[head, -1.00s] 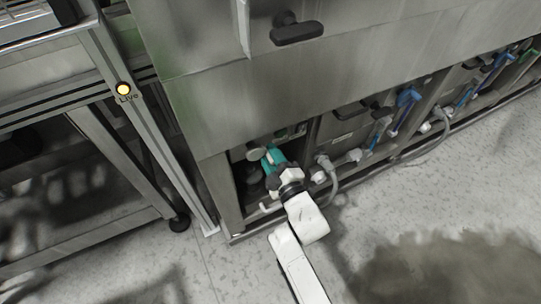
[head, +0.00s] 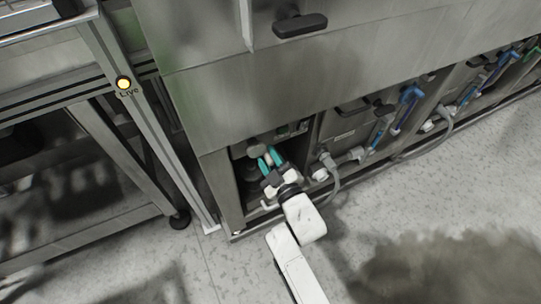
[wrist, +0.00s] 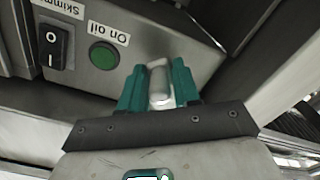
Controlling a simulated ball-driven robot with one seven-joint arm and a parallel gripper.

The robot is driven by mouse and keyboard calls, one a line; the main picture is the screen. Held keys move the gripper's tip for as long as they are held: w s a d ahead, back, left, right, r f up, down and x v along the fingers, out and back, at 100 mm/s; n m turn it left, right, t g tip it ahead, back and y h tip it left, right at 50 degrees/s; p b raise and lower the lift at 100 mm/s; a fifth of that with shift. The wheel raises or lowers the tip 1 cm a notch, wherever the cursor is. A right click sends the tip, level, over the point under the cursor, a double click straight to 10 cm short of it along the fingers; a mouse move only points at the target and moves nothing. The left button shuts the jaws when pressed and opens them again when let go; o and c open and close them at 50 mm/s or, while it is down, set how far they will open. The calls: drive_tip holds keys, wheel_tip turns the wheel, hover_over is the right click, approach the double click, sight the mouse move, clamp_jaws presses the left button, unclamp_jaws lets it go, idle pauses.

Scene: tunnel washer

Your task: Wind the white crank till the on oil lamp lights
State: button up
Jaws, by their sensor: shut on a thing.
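My gripper (head: 271,160) reaches into the low open bay at the left end of the steel machine. In the wrist view its teal fingers (wrist: 157,90) are shut on the white crank (wrist: 158,78), one finger on each side of its pale grip. The rest of the crank is hidden behind the fingers and palm. The on oil lamp (wrist: 104,55) is a round green lens on a grey box, up and left of the fingers, under an upside-down "On oil" label. It looks dull green, with no glow I can make out.
A black rocker switch (wrist: 53,46) sits left of the lamp. A yellow lamp marked Live (head: 123,83) glows on the left frame post. Grey hoses (head: 333,180) and a steel panel stand just right of the bay. Open floor (head: 380,225) lies in front.

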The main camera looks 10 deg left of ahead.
drive_tip(key=m, duration=0.3)
drive_tip(key=a+m, duration=0.1)
drive_tip(key=m, duration=0.1)
drive_tip(key=shift+s+f+m+b, duration=0.15)
drive_tip(key=shift+s+m+b, duration=0.15)
drive_tip(key=shift+b, duration=0.1)
drive_tip(key=shift+w, duration=0.1)
drive_tip(key=o, duration=0.8)
drive_tip(key=shift+d, duration=0.1)
drive_tip(key=shift+c, duration=0.2)
drive_tip(key=shift+o, duration=0.7)
drive_tip(key=shift+f, duration=0.1)
drive_tip(key=shift+f, duration=0.1)
